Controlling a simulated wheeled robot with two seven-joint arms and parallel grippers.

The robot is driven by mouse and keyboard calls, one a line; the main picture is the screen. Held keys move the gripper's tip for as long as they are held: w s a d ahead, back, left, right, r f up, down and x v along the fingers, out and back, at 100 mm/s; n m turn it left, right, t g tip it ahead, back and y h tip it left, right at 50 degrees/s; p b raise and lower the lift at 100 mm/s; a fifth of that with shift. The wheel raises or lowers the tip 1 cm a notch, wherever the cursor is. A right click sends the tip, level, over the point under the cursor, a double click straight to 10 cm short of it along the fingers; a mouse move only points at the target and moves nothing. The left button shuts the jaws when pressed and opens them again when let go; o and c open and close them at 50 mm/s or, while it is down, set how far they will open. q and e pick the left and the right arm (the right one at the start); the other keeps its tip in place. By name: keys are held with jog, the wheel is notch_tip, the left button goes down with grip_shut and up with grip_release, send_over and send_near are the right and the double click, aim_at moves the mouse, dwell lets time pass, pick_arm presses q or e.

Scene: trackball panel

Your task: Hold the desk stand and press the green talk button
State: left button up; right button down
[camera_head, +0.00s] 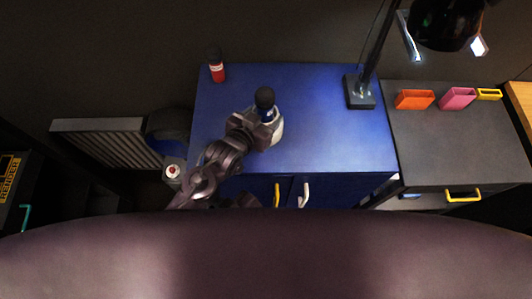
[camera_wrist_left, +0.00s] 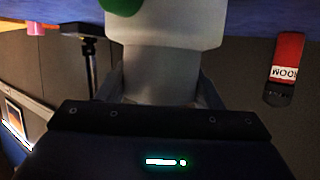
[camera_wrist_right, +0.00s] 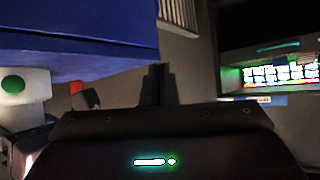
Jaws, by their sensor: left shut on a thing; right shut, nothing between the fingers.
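The desk stand (camera_head: 277,131) is a pale thing on the blue cabinet top, mostly hidden by my left gripper (camera_head: 263,122) in the head view. In the left wrist view the stand (camera_wrist_left: 165,68) is between the fingers of my left gripper, which is shut on it. The green talk button (camera_wrist_left: 122,4) shows at that view's top edge. In the right wrist view the green button (camera_wrist_right: 13,84) faces out at the left edge. My right gripper (camera_wrist_right: 158,85) is shut and empty, to the side of the stand and apart from it.
A black-capped blue thing (camera_head: 265,99) is just behind the stand. A red bottle (camera_head: 217,70) stands at the back left of the blue top (camera_head: 330,130). A desk lamp base (camera_head: 359,92) is at the right. Orange (camera_head: 414,99) and pink (camera_head: 457,98) boxes sit beyond.

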jog(key=s+f+n+g+h, duration=0.3)
jog(key=s+f+n+g, duration=0.3)
jog(key=n, duration=0.8)
jog(key=w+d+r+n+t+h, duration=0.5)
jog(key=w+d+r+n+t, duration=0.2)
jog(key=d+r+n, duration=0.4)
jog(key=shift+w+d+r+n+t, duration=0.15)
jog(key=shift+r+n+t, duration=0.5)
jog(key=shift+n+t, duration=0.15)
jog(key=x, duration=0.9)
jog(key=shift+w+d+f, duration=0.1)
jog(key=shift+w+d, duration=0.05)
jog(key=w, duration=0.3)
jog(key=shift+w+f, duration=0.25)
jog(key=shift+f, duration=0.05)
jog(key=shift+w, duration=0.5)
